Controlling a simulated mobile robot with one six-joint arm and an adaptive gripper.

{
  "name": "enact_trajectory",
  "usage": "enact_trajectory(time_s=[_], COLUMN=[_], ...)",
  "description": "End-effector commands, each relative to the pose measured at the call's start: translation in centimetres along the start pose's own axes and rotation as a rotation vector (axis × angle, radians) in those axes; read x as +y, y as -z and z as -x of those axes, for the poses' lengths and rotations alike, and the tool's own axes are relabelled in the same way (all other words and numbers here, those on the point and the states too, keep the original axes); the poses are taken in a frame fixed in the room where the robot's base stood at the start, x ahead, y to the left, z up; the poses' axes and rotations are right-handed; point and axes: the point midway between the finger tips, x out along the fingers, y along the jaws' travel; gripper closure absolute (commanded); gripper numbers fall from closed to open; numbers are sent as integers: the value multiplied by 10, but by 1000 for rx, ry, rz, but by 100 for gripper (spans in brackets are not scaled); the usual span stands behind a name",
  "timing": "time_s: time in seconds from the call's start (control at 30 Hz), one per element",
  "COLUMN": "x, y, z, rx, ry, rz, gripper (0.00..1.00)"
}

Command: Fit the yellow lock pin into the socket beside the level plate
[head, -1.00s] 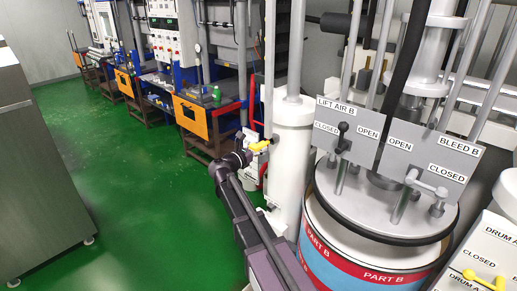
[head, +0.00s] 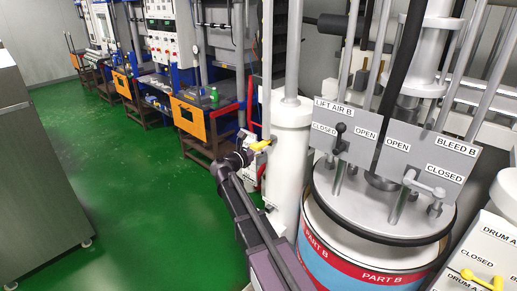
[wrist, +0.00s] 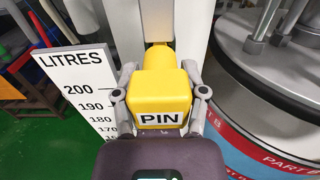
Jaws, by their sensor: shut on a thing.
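The yellow lock pin (wrist: 160,88), labelled PIN, is held between the two fingers of my gripper (wrist: 160,97) in the wrist view. Its far end points at a white column (wrist: 170,18), and I cannot tell whether it touches or enters anything. The level plate (wrist: 80,92), white with LITRES and a scale, stands just left of the pin. The socket is not visible; the pin and gripper hide that spot.
The Part B drum (head: 360,265) stands right of the column, with LIFT AIR B and BLEED B panels (head: 428,150) above it. Orange-fronted benches (head: 190,118) are behind. A grey cabinet (head: 40,170) stands at left. Green floor (head: 140,190) between is clear.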

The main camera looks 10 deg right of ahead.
Motion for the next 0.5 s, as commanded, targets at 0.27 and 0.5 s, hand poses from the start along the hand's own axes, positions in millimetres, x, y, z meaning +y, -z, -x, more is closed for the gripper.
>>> enact_trajectory(time_s=[0.27,0.5], x=[0,0], y=[0,0], z=[-6,-10], rx=[0,-1], ry=[1,1], rz=[0,0], gripper=[100,100])
